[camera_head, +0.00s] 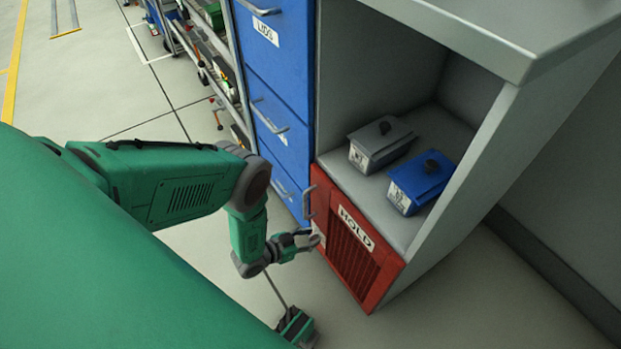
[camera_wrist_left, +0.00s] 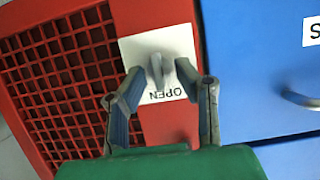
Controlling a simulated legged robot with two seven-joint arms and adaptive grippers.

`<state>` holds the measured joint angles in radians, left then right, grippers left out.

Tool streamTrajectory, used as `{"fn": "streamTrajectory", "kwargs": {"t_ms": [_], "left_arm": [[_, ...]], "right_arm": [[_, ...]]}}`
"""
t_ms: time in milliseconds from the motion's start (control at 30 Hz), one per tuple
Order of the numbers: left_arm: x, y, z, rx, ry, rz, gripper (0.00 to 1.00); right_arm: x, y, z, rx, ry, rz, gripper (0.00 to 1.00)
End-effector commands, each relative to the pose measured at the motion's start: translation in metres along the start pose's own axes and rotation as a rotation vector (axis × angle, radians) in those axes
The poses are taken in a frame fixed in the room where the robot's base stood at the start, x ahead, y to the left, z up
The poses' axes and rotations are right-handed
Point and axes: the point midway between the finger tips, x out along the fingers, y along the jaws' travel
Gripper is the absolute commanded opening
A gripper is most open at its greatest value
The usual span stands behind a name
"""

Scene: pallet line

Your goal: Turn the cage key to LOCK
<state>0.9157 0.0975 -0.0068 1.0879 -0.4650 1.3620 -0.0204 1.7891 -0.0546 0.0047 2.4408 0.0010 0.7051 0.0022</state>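The red cage door (camera_head: 352,250) with a HOLD label and mesh panel is low on the grey cabinet. In the left wrist view, a grey key (camera_wrist_left: 157,69) stands on a white plate (camera_wrist_left: 147,45) beside the red mesh (camera_wrist_left: 66,85). The plate carries the word OPEN, upside down in this view; I see no LOCK word. My left gripper (camera_head: 308,243) is at the cage's left side. In the wrist view its fingers (camera_wrist_left: 160,72) are apart, one on each side of the key; contact is unclear. My right gripper is out of view.
Blue drawers (camera_head: 277,90) with bar handles adjoin the cage on the left. A grey box (camera_head: 380,145) and a blue box (camera_head: 420,183) with dark knobs sit on the shelf above it. Racks (camera_head: 205,65) stand further back; the floor at left is open.

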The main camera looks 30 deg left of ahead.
Motion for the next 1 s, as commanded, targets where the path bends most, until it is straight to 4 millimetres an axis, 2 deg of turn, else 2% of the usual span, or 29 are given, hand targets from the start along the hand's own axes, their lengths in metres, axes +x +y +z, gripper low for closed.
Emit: {"fn": "streamTrajectory", "kwargs": {"t_ms": [267, 300, 367, 400, 767, 1000], "left_arm": [[0.0024, 0.0001, -0.0005, 0.000, 0.000, 0.000, 0.28], [0.0024, 0.0001, -0.0005, 0.000, 0.000, 0.000, 0.24], [0.0023, 0.0001, -0.0004, 0.000, 0.000, 0.000, 0.03], [0.0022, 0.0001, -0.0004, 0.000, 0.000, 0.000, 0.00], [0.0019, 0.0005, 0.0000, 0.022, -0.001, -0.010, 0.00], [0.0017, 0.0024, 0.0006, 0.128, -0.002, -0.053, 0.00]], "right_arm": [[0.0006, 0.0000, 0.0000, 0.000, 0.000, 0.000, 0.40], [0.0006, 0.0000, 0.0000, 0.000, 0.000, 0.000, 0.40], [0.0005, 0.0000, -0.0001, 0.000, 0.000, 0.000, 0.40], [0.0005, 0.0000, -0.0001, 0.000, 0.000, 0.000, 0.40], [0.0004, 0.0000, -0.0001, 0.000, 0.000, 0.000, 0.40], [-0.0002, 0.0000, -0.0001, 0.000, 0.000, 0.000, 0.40]]}}
